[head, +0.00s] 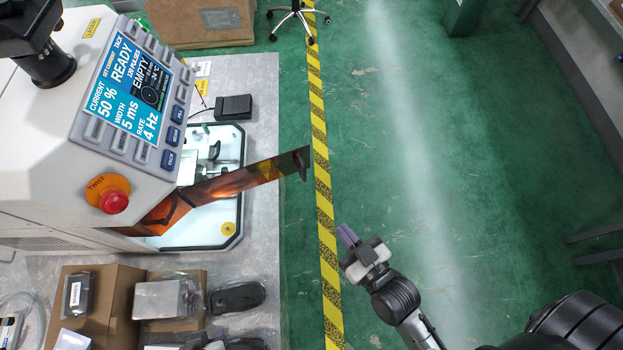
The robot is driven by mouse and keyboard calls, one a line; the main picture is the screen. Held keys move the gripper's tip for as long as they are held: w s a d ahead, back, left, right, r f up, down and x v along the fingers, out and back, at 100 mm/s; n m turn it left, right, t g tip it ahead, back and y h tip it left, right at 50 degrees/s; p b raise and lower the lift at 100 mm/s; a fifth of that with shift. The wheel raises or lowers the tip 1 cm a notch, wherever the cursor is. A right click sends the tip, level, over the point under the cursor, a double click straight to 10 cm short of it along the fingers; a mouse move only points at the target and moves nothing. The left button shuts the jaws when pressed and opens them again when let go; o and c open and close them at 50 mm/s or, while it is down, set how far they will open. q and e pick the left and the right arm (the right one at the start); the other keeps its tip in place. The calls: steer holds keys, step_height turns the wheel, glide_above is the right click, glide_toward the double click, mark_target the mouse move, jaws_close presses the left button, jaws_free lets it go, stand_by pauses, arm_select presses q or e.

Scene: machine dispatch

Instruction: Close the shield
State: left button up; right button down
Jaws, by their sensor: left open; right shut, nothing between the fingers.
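The shield (238,181) is a tinted amber, see-through panel on the front of the white laser machine (50,140). It stands swung out from the machine, over the bench edge, with a dark end piece at its outer end. The work chamber behind it shows open, with a metal fixture (222,150) inside. My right gripper (347,236) is shut and empty, with purple fingers. It is apart from the shield, below and to the right of its outer end, over the green floor. My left gripper is not in view.
The machine's screen (130,82) reads READY and EMPTY, above a red stop button (113,201). A black pedal box (234,108) lies on the grey bench (262,90). Cardboard boxes (117,305) with parts stand in front. Open floor lies right of the yellow-black tape (322,190).

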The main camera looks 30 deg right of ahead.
steer(key=w+a+p, duration=0.1)
steer(key=w, duration=1.2)
steer(key=shift+w+a+r+t, duration=0.3)
steer(key=shift+w+r, duration=0.05)
